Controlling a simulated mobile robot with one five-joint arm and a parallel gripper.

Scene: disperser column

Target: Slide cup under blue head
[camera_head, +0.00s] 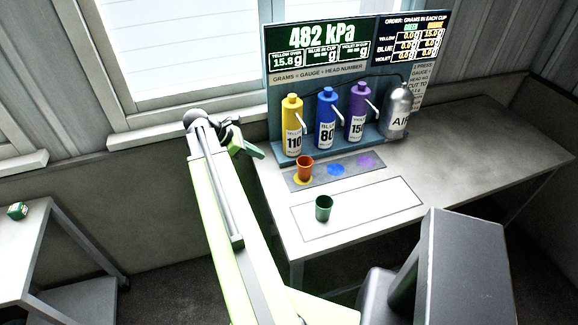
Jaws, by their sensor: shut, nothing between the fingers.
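The blue head (326,118) is a blue bottle marked 80, standing between the yellow head (292,125) marked 110 and the violet head (357,111) marked 150. An orange cup (305,167) stands upright on the yellow spot of the grey strip, in front of the yellow head. The blue spot (336,170) on the strip is bare. A green cup (323,208) stands upright on the white rectangle nearer the front. My gripper (255,151) is shut and empty, left of the orange cup and apart from it, near the table's left edge.
A board (345,45) behind the heads reads 482 kPa, yellow over 15.8 g, and lists an order for the green and orange cups. A silver AIR bottle (397,112) stands right of the heads. The table's right side is clear.

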